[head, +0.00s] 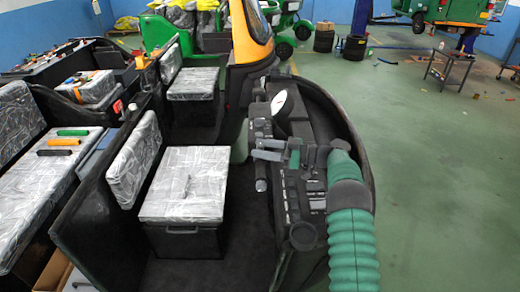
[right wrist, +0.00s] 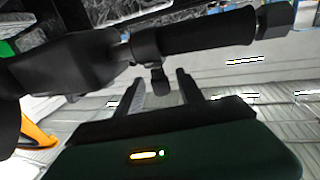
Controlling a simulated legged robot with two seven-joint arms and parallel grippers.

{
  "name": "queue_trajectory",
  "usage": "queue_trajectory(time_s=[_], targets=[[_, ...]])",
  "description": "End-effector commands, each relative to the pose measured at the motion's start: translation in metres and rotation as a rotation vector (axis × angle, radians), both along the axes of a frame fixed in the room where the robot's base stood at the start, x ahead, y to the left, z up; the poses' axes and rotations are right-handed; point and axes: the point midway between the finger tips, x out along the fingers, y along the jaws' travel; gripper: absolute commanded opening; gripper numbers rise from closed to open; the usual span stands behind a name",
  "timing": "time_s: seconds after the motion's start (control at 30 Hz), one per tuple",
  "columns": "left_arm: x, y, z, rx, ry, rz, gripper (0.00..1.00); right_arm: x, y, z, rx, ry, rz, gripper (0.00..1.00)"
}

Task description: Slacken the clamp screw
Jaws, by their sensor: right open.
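A dark handlebar with a ribbed grip (right wrist: 205,38) crosses the top of the right wrist view. A small dark clamp screw (right wrist: 159,80) hangs below its collar. My right gripper (right wrist: 162,86) is open, with its two fingers pointing up at the bar. The screw's lower end shows between the fingertips, with gaps at both sides; I see no contact. In the head view my right gripper (head: 266,149) reaches in from the right over the dashboard to the handlebar (head: 261,172). The screw cannot be made out there. I do not see my left gripper.
A wrapped seat (head: 185,185) stands to the left. Coloured grips (head: 62,141) lie on a wrapped bench farther left. Green floor (head: 440,190) is open at the right.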

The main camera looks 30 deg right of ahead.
Motion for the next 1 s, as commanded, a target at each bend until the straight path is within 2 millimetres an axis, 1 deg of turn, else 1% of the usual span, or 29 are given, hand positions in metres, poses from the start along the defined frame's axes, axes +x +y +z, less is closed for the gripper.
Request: queue_trajectory(time_s=[0.17, 0.4, 0.53, 0.7, 1.0], targets=[[0.0, 0.0, -0.009, 0.0, 0.0, 0.0, 0.36, -0.031, -0.033, -0.004, 0.0, 0.001, -0.006, 0.45], [0.0, 0.0, -0.019, 0.0, 0.0, 0.0, 0.36, -0.08, -0.083, -0.005, 0.0, 0.003, -0.004, 0.45], [0.0, 0.0, -0.022, 0.0, 0.0, 0.0, 0.36, -0.1, -0.102, -0.005, 0.0, 0.003, -0.003, 0.45], [0.0, 0.0, -0.023, 0.0, 0.0, 0.0, 0.36, -0.111, -0.113, -0.004, 0.001, 0.004, -0.001, 0.45], [0.0, 0.0, -0.023, 0.0, 0.0, 0.0, 0.36, -0.112, -0.113, -0.003, 0.001, 0.004, 0.0, 0.45]])
